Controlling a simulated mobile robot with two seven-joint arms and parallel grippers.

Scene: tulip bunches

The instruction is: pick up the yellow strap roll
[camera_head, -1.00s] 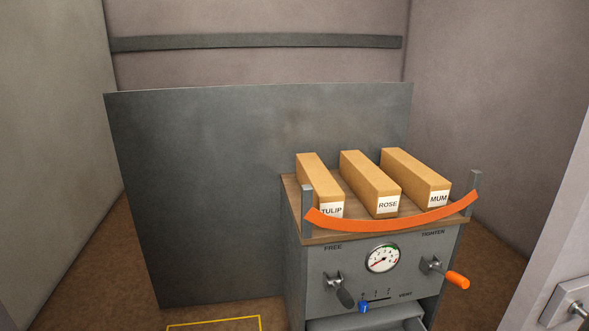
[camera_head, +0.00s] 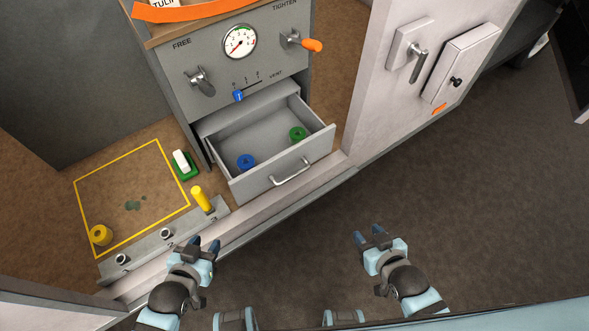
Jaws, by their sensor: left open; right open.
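The yellow strap roll (camera_head: 101,235) is on the brown floor, at the near left corner of a yellow outlined square (camera_head: 119,164). It is a short yellow cylinder with a hole in its top. My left gripper (camera_head: 204,247) is open and empty, to the right of the roll and apart from it, at the lower middle left. My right gripper (camera_head: 369,236) is open and empty, farther right over the dark floor. Neither gripper touches anything.
An open grey drawer (camera_head: 321,137) holds a blue roll (camera_head: 246,162) and a green roll (camera_head: 298,134). A metal rail (camera_head: 145,257) with knobs and an upright yellow handle (camera_head: 202,199) lies between my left gripper and the square. A green-and-white block (camera_head: 184,166) stands beside the square.

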